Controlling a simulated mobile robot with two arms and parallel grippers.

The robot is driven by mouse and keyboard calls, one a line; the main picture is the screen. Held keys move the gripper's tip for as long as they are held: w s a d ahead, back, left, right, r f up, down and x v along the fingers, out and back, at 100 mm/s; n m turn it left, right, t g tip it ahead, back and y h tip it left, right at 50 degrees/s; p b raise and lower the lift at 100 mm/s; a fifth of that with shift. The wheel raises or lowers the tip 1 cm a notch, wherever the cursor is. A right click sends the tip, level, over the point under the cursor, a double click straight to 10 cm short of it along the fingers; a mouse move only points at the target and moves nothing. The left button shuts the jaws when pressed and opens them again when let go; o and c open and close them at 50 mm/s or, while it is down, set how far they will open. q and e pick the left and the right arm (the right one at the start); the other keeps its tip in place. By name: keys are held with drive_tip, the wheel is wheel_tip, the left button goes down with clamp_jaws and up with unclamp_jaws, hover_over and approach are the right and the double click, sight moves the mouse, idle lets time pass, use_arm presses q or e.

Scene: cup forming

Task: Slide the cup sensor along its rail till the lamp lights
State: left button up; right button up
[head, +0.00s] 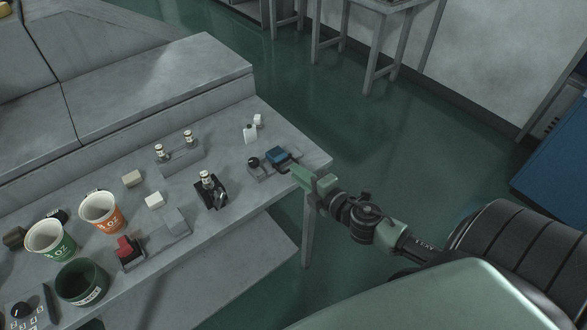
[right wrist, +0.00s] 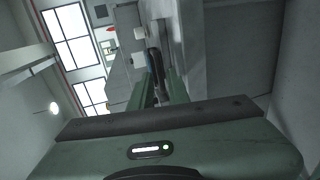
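A small blue block (head: 277,155) sits on a low grey base (head: 262,172) near the right end of the table, beside a black round knob (head: 254,162). It looks like the sensor on its rail, but I cannot tell for sure. My right gripper (head: 298,173) is just right of the blue block, at the table's edge. In the right wrist view its two green fingers stand apart, with a dark bluish part (right wrist: 153,62) beyond them. I see no grip on it. No lit lamp can be made out on the table. My left gripper is out of view.
A black stand (head: 211,192) with a pale top, a grey fixture with a red block (head: 127,246), an orange cup (head: 101,212), a green cup (head: 49,241) and a dark green container (head: 82,283) stand to the left. A small white bottle (head: 250,133) stands behind the blue block.

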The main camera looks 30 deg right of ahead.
sight(282, 161)
drive_tip(key=shift+x, duration=1.1)
clamp_jaws()
idle(0.7)
